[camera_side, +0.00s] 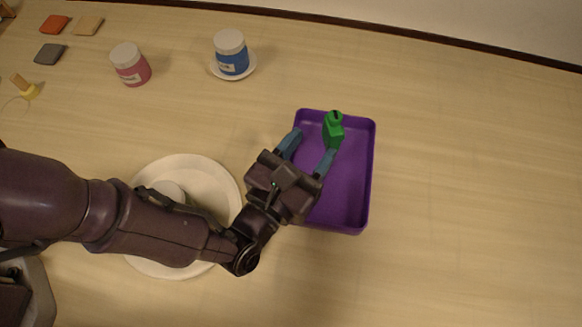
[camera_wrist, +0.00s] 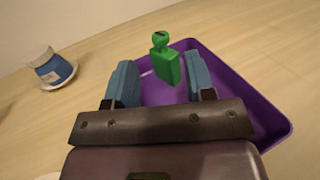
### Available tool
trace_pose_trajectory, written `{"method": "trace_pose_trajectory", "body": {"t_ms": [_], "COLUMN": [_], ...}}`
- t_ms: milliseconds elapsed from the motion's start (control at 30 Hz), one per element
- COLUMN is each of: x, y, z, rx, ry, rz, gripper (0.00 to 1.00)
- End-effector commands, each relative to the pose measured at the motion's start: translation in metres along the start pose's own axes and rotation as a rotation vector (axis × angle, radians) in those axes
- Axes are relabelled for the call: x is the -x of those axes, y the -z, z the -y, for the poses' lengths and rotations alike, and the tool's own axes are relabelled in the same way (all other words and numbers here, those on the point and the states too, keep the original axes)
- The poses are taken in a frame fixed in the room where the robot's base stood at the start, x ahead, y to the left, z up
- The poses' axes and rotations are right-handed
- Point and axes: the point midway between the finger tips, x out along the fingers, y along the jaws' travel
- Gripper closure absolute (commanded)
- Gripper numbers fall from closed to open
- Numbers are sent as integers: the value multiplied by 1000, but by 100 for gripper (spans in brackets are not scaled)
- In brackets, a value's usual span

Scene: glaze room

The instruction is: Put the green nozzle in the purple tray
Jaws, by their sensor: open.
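The green nozzle (camera_side: 333,131) shows over the far part of the purple tray (camera_side: 357,205). In the wrist view the nozzle (camera_wrist: 168,64) appears upright, between and beyond the fingers, with the tray (camera_wrist: 262,108) behind it. I cannot tell whether it rests on the tray floor. My gripper (camera_side: 308,150) is open over the tray, its two blue fingers apart. The fingers also show in the wrist view (camera_wrist: 160,82). In the side view the right finger's tip is close to the nozzle's lower end; I cannot tell whether they touch.
A blue-labelled jar (camera_side: 232,55) stands on a white saucer (camera_side: 251,69), with a pink jar (camera_side: 130,65) to its left. A large white plate (camera_side: 218,175) lies partly under my arm. Several small tiles (camera_side: 53,24) lie at the far left. The table right of the tray is clear.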

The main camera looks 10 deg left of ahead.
Motion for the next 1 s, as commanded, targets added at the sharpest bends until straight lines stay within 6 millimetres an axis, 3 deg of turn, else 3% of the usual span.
{"method": "trace_pose_trajectory", "body": {"t_ms": [100,300,633,733,867,1000], "x": [24,46,50,42,20,8], "y": [0,0,-1,-12,-54,-125], "z": [1,0,-1,-12,-60,-164], "rx": [-2,1,3,19,97,293], "ry": [3,-1,-5,-49,-238,-608], "rz": [-2,-1,0,1,0,-5], "gripper": [51,51,51,51,51,51]}}
